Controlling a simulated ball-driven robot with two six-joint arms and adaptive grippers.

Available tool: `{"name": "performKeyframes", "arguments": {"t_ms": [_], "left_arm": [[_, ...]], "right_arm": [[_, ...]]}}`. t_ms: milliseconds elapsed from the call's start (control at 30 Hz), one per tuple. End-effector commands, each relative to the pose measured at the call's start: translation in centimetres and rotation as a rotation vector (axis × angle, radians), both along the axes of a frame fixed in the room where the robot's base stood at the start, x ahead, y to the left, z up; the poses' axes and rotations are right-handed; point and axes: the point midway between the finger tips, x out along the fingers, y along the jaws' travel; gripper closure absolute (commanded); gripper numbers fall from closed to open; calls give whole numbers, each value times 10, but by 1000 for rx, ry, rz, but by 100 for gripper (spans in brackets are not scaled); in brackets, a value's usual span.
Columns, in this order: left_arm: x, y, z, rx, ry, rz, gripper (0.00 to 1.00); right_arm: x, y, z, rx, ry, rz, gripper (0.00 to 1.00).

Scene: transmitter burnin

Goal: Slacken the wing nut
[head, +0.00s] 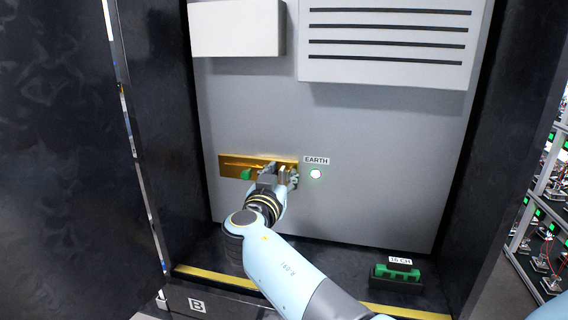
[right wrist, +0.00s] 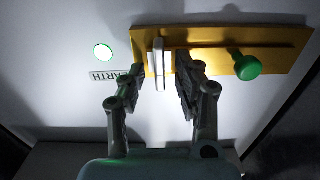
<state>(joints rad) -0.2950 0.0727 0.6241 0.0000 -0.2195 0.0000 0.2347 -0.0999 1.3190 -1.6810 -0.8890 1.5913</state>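The wing nut (right wrist: 158,56) is a pale metal piece seen nearly edge-on, standing out from the brass bar (right wrist: 222,50) on the cabinet's back wall. In the head view the brass bar (head: 237,160) is partly covered by my right gripper (head: 281,177), which is at its right end. In the right wrist view my right gripper (right wrist: 160,75) is open. Its fingers are on either side of the wing nut, with visible gaps to it. A green knob (right wrist: 243,65) sits on the same bar, outside the fingers. My left gripper is not in view.
An EARTH label (head: 317,160) and a lit round white indicator (head: 316,174) are right of the bar. Dark cabinet sides flank the opening. A louvred panel (head: 386,75) projects above.

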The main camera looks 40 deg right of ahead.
Motion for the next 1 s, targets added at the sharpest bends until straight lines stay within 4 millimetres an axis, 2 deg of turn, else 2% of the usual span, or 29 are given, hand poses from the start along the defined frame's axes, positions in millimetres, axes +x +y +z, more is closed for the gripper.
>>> {"name": "performKeyframes", "arguments": {"t_ms": [300, 567, 1000], "left_arm": [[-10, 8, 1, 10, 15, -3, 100], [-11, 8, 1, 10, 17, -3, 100], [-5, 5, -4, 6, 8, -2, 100]], "right_arm": [[-1, 1, -1, 0, 0, 0, 67], [-1, 1, 0, 0, 0, 0, 100], [0, 1, -1, -19, 21, 0, 100]]}}
